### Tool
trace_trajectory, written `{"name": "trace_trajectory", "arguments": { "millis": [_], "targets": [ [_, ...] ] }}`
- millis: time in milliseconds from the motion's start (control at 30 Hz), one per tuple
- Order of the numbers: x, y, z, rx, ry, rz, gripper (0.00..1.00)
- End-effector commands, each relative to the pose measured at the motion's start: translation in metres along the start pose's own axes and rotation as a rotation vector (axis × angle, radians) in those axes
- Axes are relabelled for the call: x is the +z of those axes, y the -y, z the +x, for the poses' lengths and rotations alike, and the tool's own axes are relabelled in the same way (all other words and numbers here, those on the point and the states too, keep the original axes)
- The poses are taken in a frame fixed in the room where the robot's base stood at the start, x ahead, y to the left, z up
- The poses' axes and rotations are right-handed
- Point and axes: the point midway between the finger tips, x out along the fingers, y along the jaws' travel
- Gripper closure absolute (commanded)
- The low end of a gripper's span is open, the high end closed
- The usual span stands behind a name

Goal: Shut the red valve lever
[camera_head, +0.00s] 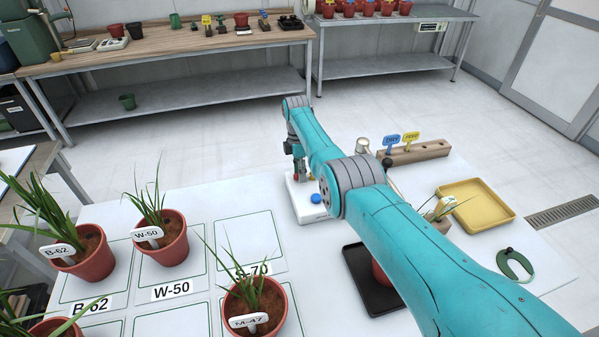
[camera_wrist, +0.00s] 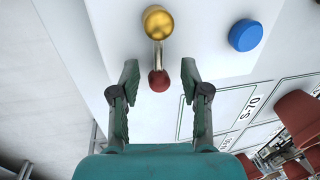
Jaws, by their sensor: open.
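The valve lever (camera_wrist: 157,54) shows in the wrist view as a thin metal arm. It runs from a gold round knob to a dark red ball tip (camera_wrist: 158,81). My gripper (camera_wrist: 159,85) is open, with one finger on each side of the red tip and a gap on both sides. The lever is on a white box (camera_head: 305,207), which also carries a blue button (camera_wrist: 245,35). In the head view my gripper (camera_head: 299,168) is over that box, and the lever cannot be made out behind it.
Potted plants (camera_head: 165,238) stand at left on the labelled white table. A black tray (camera_head: 368,280) is partly behind my arm. A yellow tray (camera_head: 475,206), a wooden block with tags (camera_head: 415,152) and a green ring-shaped item (camera_head: 515,264) are at right. Benches stand behind.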

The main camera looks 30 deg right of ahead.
Motion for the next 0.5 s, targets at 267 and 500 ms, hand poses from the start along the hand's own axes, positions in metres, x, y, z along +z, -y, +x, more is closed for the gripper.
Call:
{"name": "trace_trajectory", "arguments": {
  "millis": [267, 500],
  "targets": [
    [0.0, -0.001, -0.037, 0.004, 0.0, 0.0, 0.54],
    [-0.002, -0.001, -0.084, 0.004, 0.0, -0.001, 0.54]
  ]
}}
